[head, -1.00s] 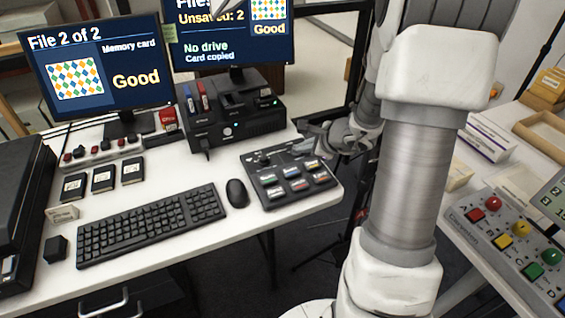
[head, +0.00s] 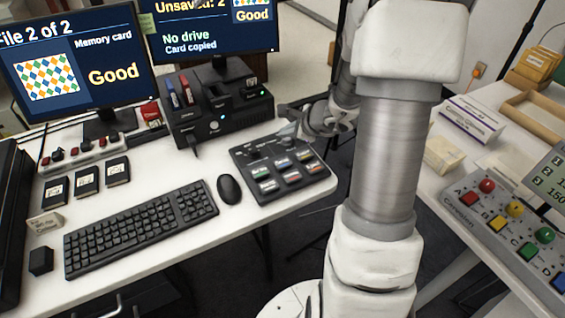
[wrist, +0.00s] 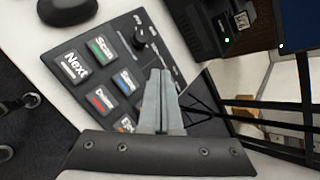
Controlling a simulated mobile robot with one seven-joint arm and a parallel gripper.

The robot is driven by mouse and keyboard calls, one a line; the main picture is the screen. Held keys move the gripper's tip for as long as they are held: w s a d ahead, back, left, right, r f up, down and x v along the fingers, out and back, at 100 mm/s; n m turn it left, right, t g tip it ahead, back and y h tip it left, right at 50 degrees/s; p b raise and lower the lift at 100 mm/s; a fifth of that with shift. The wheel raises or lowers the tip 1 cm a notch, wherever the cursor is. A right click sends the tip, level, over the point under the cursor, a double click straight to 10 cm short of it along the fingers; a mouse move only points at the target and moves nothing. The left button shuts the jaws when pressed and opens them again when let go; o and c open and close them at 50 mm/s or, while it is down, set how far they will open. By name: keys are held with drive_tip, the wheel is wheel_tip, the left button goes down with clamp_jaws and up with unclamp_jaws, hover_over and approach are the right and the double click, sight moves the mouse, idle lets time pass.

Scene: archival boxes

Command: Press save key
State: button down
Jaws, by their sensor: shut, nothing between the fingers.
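The key panel (head: 237,152) lies at the right end of the white desk, with two rows of coloured label keys. The save key (head: 283,163) is the middle key of the upper row. In the wrist view the save key (wrist: 124,82) has a blue band and lies just left of my fingers, between the scan and discard keys. My gripper (wrist: 160,72) is shut and empty, with its fingertips over the panel beside the save key. In the head view my gripper (head: 290,130) is by the panel's far edge. The fingers hide some keys; I cannot tell whether they touch.
A black knob (wrist: 143,36) stands near my fingertips. A mouse (head: 229,189) and keyboard (head: 140,228) are left of the panel. A black drive unit (head: 215,120) stands behind it. The left screen (head: 78,85) reads "File 2 of 2", the other (head: 205,35) "Unsaved: 2".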

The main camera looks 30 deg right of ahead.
drive_tip(key=b, duration=0.5)
hover_over(286, 164)
wheel_tip(286, 164, down, 7)
drive_tip(key=shift+r, duration=0.1)
drive_tip(key=shift+f+b, duration=0.85)
drive_tip(key=shift+b, duration=0.25)
drive_tip(key=shift+f, duration=0.1)
idle(0.7)
drive_tip(key=shift+f+b, duration=0.35)
drive_tip(key=shift+b, duration=0.3)
drive_tip(key=shift+f+b, duration=0.45)
drive_tip(key=shift+b, duration=0.2)
idle(0.5)
drive_tip(key=shift+r, duration=0.1)
drive_tip(key=shift+r+p, duration=0.65)
drive_tip(key=shift+r, duration=0.15)
drive_tip(key=shift+r+p, duration=1.85)
drive_tip(key=shift+r, duration=0.65)
